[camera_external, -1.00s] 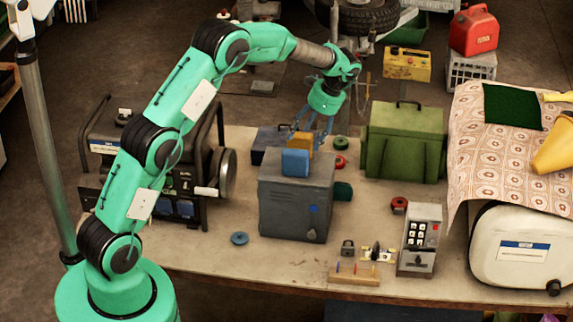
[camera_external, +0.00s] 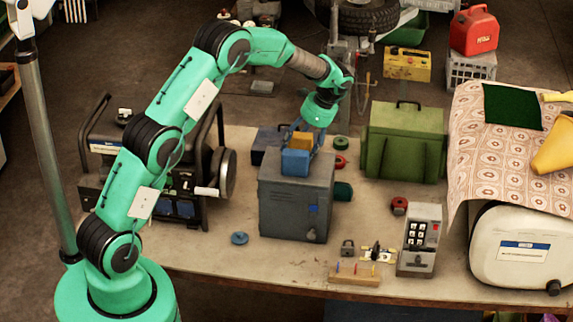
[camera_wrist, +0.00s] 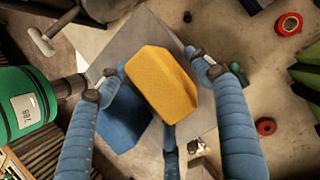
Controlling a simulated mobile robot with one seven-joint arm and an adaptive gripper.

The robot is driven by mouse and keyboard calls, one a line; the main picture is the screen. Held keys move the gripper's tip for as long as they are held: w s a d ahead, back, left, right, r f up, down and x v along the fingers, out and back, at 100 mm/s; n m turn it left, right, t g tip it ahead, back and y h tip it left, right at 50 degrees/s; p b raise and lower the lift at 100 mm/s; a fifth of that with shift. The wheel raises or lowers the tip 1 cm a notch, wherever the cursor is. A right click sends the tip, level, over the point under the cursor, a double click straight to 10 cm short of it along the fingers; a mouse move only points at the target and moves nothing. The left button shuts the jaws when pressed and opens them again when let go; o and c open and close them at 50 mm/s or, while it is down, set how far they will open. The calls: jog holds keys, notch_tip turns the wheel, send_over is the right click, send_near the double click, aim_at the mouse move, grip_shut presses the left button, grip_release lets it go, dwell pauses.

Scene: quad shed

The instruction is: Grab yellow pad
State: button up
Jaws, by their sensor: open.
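The yellow pad (camera_external: 301,139) is a block standing on top of the grey metal box (camera_external: 290,208), just behind a blue pad (camera_external: 295,162). In the wrist view the yellow pad (camera_wrist: 161,82) lies between the blue fingers of my gripper (camera_wrist: 150,75), with the blue pad (camera_wrist: 122,118) beside it at lower left. My gripper (camera_external: 303,138) is open and low over the box, with its fingers around the yellow pad. I cannot tell whether any finger touches it.
A green case (camera_external: 403,143) stands right of the box, and a generator (camera_external: 160,165) stands to the left. A keypad box (camera_external: 420,238) and a small peg rack (camera_external: 355,275) are near the front edge. Red tape rolls (camera_external: 399,205) lie on the table.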

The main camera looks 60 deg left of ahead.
jog(key=c, duration=0.9)
jog(key=shift+r, duration=5)
